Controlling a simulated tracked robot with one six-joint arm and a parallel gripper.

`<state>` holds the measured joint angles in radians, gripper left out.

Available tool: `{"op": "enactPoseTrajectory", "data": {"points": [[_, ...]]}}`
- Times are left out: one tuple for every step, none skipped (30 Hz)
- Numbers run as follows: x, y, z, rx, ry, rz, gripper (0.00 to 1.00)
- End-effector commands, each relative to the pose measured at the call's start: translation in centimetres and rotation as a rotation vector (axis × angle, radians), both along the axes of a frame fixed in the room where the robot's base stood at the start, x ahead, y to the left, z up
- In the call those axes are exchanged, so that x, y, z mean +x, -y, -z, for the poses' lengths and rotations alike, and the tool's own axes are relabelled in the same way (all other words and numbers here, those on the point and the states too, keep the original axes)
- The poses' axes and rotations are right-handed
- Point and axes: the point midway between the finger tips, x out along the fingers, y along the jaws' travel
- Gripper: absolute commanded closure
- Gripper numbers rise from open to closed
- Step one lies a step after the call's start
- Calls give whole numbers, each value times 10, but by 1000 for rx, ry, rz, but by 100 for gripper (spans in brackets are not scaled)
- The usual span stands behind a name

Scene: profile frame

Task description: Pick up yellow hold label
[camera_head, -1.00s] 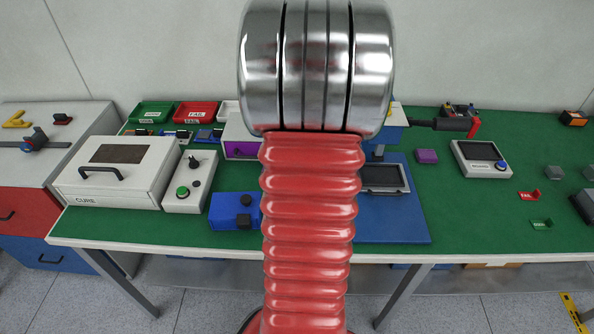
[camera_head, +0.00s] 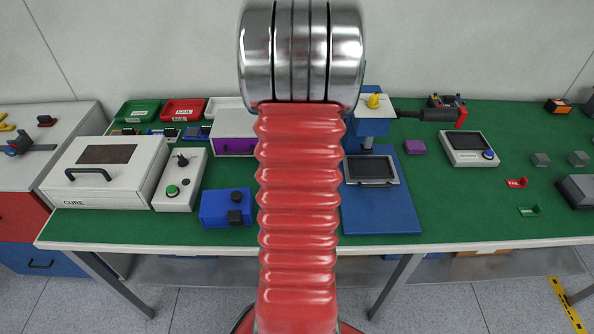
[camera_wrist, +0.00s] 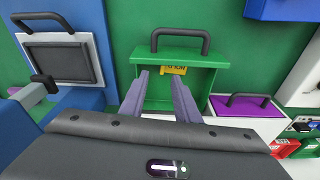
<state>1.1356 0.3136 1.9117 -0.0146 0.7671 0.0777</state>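The yellow hold label (camera_wrist: 174,70) lies in a green drawer-like tray (camera_wrist: 205,75) with a black handle, in the wrist view. Its dark lettering appears upside down. My gripper (camera_wrist: 158,75) is open, its two grey-purple fingers apart with nothing held between them. The fingertips reach over the tray, and the label shows just past them, nearer the right finger. I cannot tell the height gap between the fingertips and the label. In the head view my red and chrome arm hides the label, the green tray and my gripper.
A purple-fronted drawer (camera_wrist: 245,106) stands beside the green tray. A blue fixture with a screen (camera_wrist: 62,60) is on the other side.

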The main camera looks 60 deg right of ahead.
Motion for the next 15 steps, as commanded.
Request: {"op": "enactPoseTrajectory", "data": {"points": [[0, 0, 7, 2, -1, 0, 71], [0, 1, 9, 1, 0, 0, 71], [0, 2, 12, 0, 0, 0, 71], [1, 2, 13, 0, 0, 0, 71], [1, 2, 14, 0, 0, 0, 71], [1, 2, 15, 0, 0, 0, 71], [1, 2, 15, 0, 0, 0, 71], [1, 2, 15, 0, 0, 0, 71], [1, 2, 15, 0, 0, 0, 71], [1, 2, 14, 0, 0, 0, 71], [1, 2, 14, 0, 0, 0, 71], [1, 2, 14, 0, 0, 1, 71], [1, 2, 14, 0, 0, 1, 71], [1, 2, 15, 0, 0, 1, 71], [1, 2, 15, 0, 0, 0, 71]]}}
